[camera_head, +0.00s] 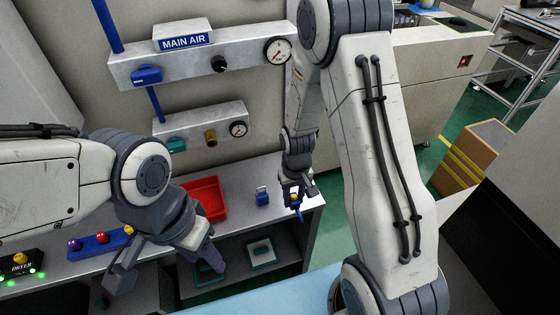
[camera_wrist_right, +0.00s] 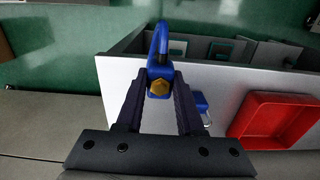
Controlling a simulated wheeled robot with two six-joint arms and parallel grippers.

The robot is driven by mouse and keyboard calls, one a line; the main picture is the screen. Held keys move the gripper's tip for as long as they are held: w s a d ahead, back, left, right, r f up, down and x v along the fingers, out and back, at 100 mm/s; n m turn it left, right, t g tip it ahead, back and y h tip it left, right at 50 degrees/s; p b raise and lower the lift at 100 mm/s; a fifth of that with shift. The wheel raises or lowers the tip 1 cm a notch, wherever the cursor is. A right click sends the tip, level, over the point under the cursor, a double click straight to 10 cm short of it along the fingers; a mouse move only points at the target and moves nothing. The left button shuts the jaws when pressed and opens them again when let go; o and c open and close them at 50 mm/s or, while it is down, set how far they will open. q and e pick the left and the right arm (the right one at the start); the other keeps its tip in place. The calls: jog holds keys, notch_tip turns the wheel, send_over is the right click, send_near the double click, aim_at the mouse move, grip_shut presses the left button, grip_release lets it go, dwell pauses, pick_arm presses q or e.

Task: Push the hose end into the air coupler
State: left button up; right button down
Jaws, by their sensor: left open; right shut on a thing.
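My right gripper (camera_head: 295,195) is shut on a blue piece with a brass hex fitting, which looks like the hose end (camera_wrist_right: 159,87); a blue loop rises from it. It is held near the right end of the bench top. The lower wall panel carries a brass fitting (camera_head: 211,138), which may be the air coupler. The upper MAIN AIR panel has a dark round fitting (camera_head: 219,63); I cannot tell for sure which is the coupler. The held piece is apart from both. My left gripper (camera_head: 165,280) is open and empty in front of the bench.
A red tray (camera_head: 207,198) and a blue padlock-like item (camera_head: 262,196) sit on the bench (camera_head: 318,200). A colored button strip (camera_head: 101,242) and a DRYER box (camera_head: 20,266) are at left. Gauges and levers are on the panels. A cardboard box (camera_head: 474,157) stands at right.

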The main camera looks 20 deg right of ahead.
jog(key=w+a+r+n, duration=0.3)
jog(key=a+r+n, duration=0.4)
jog(key=a, duration=0.6)
notch_tip(320, 180, up, 2)
jog(key=shift+w+r+n, duration=0.2)
jog(key=shift+w+n, duration=0.15)
jog(key=shift+n, duration=0.05)
jog(key=shift+a, duration=0.1)
jog(key=w+a+f+n, duration=0.3)
jog(key=w+f+n, duration=0.1)
jog(key=f, duration=0.1)
jog(key=shift+a+n, duration=0.15)
jog(key=shift+n, duration=0.15)
jog(key=shift+r, duration=0.1)
jog(key=s+d+r+m, duration=0.6)
jog(key=r+m, duration=0.2)
jog(key=r, duration=0.1)
jog(key=shift+d+r, duration=0.35)
